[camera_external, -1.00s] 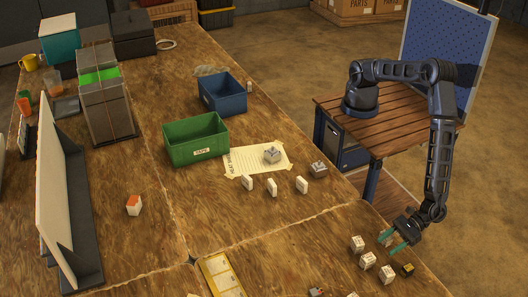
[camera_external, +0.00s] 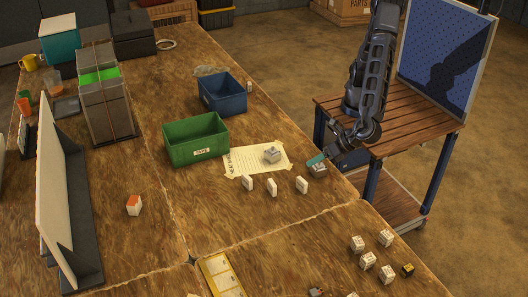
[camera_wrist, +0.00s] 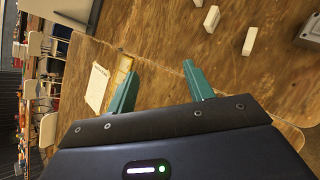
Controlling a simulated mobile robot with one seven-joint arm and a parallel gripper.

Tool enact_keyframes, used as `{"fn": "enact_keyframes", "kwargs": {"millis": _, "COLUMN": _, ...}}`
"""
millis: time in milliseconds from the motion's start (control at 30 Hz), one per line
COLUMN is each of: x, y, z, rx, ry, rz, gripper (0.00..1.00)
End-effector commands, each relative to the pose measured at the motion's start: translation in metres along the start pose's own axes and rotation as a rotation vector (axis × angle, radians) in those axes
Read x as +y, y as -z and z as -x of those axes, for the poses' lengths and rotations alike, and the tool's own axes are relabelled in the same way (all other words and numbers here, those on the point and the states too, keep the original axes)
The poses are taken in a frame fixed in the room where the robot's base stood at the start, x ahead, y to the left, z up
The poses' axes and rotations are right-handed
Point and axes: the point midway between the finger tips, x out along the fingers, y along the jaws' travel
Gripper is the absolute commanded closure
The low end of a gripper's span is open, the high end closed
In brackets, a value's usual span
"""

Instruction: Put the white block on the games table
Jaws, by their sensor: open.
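Several white blocks stand on the large wooden table (camera_external: 240,225). Three are in a row: a left one (camera_external: 247,183), a middle one (camera_external: 272,188) and a right one (camera_external: 302,185). Others with dark marks cluster near the front right, including one (camera_external: 385,238) at the back of the group. Which is the task's white block, or which surface is the games table, I cannot tell. My gripper (camera_external: 316,160) is over the table's right edge by a grey device (camera_external: 318,170). In the wrist view my gripper (camera_wrist: 157,75) has teal fingers apart, with nothing between them; a white block (camera_wrist: 250,40) lies beyond.
A green bin (camera_external: 195,148) and a blue bin (camera_external: 223,105) stand behind the row. A taped paper sheet (camera_external: 243,163) lies beside them. A yellow-framed card (camera_external: 220,275) and a yellow-black item (camera_external: 407,269) lie in front. A slatted bench (camera_external: 415,122) stands right.

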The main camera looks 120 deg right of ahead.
Motion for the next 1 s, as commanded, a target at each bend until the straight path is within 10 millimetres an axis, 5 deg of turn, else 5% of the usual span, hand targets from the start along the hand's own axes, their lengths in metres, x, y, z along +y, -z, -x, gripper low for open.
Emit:
{"fn": "enact_keyframes", "kwargs": {"millis": 100, "x": -0.013, "y": -0.063, "z": -0.003, "rx": 0.02, "ry": 0.072, "rz": -0.144, "gripper": 0.48}}
{"fn": "enact_keyframes", "kwargs": {"millis": 500, "x": -0.088, "y": -0.228, "z": 0.007, "rx": 0.076, "ry": 0.282, "rz": -0.606, "gripper": 0.48}}
{"fn": "enact_keyframes", "kwargs": {"millis": 700, "x": -0.137, "y": -0.292, "z": 0.022, "rx": 0.099, "ry": 0.368, "rz": -0.836, "gripper": 0.48}}
{"fn": "enact_keyframes", "kwargs": {"millis": 1000, "x": -0.217, "y": -0.362, "z": 0.054, "rx": 0.129, "ry": 0.476, "rz": -1.176, "gripper": 0.48}}
